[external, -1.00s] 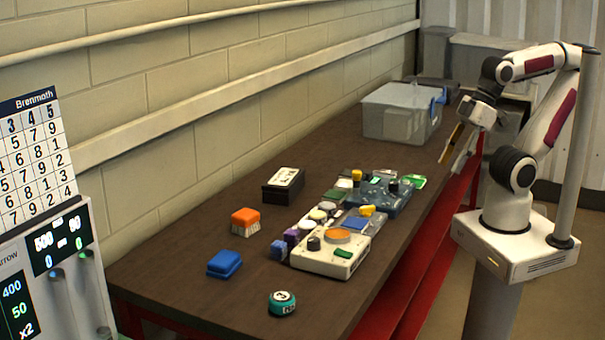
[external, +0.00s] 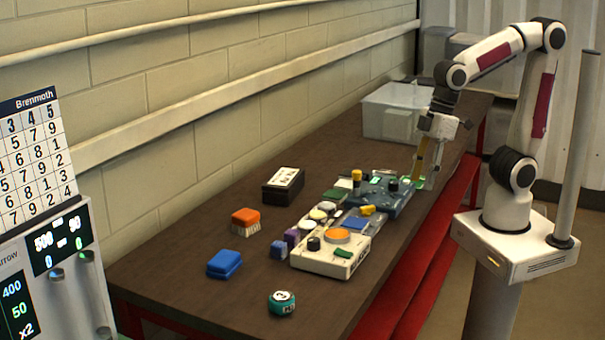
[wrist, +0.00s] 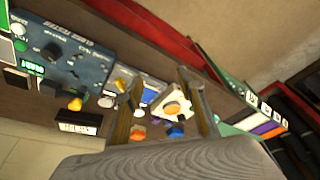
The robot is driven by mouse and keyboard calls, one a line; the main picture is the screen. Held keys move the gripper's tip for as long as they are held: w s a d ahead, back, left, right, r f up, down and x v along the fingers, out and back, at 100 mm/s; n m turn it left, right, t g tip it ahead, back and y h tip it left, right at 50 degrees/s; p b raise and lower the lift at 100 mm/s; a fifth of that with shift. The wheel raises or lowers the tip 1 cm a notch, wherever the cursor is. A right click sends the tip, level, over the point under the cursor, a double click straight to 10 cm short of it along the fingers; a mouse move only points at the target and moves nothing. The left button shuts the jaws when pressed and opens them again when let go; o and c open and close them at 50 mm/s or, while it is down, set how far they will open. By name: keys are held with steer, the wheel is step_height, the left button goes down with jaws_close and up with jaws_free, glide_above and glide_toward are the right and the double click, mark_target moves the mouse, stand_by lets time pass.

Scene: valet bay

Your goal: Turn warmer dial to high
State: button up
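A cream box (external: 318,262) with an orange disc (external: 337,236) and a black knob (external: 314,243) stands near the table's front; it looks like the warmer, though its label is unreadable. The box also shows in the wrist view (wrist: 158,109), beyond and between my fingers. A blue unit (external: 391,209) with another black knob (external: 393,187) stands farther back; it shows at left in the wrist view (wrist: 82,66), with its dark knob (wrist: 53,51). My gripper (external: 425,177) is open and empty, near the blue unit's right end, apart from the cream box. The knob settings cannot be read.
A grey lidded bin (external: 390,118) stands at the back. A black box (external: 283,187), an orange-topped block (external: 245,221), a blue block (external: 224,263) and a green round timer (external: 282,303) lie nearer. Small items crowd between the two units.

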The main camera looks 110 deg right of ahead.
steer(key=n+y, duration=0.1)
steer(key=n, duration=0.1)
glide_toward(314, 239)
steer(key=s+f, duration=0.1)
steer(key=s, duration=0.1)
steer(key=s+f, duration=0.1)
steer(key=s, duration=0.1)
steer(key=s+f, duration=0.2)
steer(key=s, duration=0.1)
steer(key=shift+d, duration=0.35)
steer(key=w+n, duration=0.1)
steer(key=w, duration=0.2)
steer(key=shift+w+a+r, duration=0.15)
steer(key=shift+w, duration=0.1)
steer(key=w+r, duration=0.1)
steer(key=w+r+n+t, duration=0.1)
steer(key=w, duration=0.1)
steer(key=shift+a+r, duration=0.2)
steer(key=shift+r, duration=0.05)
steer(key=shift+f+n, duration=0.1)
steer(key=shift+n, duration=0.2)
steer(key=shift+x, duration=3.8)
steer(key=shift+a, duration=0.15)
steer(key=shift+c, duration=0.4)
steer(key=c, duration=1)
